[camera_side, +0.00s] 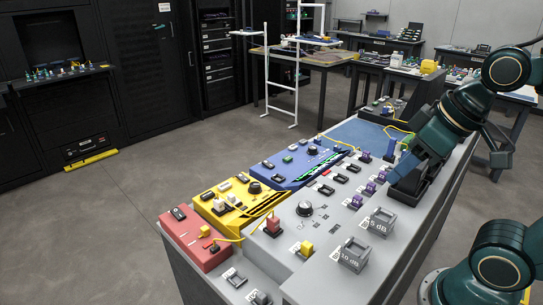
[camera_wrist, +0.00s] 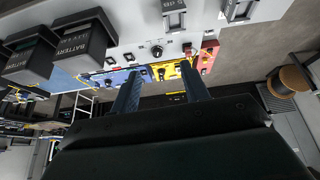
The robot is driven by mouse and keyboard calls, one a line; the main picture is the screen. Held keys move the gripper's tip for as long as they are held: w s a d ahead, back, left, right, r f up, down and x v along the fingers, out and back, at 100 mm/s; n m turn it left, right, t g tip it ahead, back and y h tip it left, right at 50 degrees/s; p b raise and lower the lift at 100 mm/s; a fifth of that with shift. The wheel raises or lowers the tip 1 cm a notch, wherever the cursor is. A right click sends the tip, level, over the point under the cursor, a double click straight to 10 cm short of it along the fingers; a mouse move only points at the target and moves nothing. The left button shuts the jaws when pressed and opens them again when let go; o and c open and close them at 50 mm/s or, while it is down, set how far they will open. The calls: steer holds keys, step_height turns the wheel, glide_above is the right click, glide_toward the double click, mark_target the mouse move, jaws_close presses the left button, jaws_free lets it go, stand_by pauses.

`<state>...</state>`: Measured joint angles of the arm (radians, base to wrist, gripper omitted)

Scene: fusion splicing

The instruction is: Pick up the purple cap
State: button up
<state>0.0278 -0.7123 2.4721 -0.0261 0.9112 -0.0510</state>
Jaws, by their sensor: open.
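Several small purple pieces stand in a row along the grey bench panel in the side view, among them a near one (camera_side: 356,201), a middle one (camera_side: 371,187) and a far one (camera_side: 382,174). They are too small to tell which is the purple cap. I cannot make out any purple piece in the wrist view. My gripper (camera_side: 398,155) is above the far right part of the bench, beyond the near purple pieces. In the wrist view my gripper (camera_wrist: 159,69) shows its two blue fingers spread apart, with nothing held between them.
Red (camera_side: 194,240), yellow (camera_side: 238,203) and blue (camera_side: 301,163) modules line the bench's left side. Black battery blocks (camera_wrist: 87,40) show at left in the wrist view. Open floor lies left of the bench.

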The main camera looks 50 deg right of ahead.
steer(key=n+g+y, duration=0.3)
steer(key=n+g, duration=0.2)
steer(key=n, duration=0.8)
glide_above(371, 189)
steer(key=w+a, duration=0.1)
steer(key=w, duration=0.1)
step_height(371, 189, down, 4)
steer(key=s+d+f+n+y, duration=0.1)
steer(key=d+f+n, duration=0.3)
steer(key=d, duration=0.4)
steer(key=shift+s+d+f+y, duration=0.2)
steer(key=shift+s+f+y, duration=0.05)
steer(key=shift+s+y, duration=0.05)
steer(key=shift+a+f, duration=0.1)
steer(key=shift+x, duration=4.2)
steer(key=shift+s+f, duration=0.1)
steer(key=shift+f, duration=0.05)
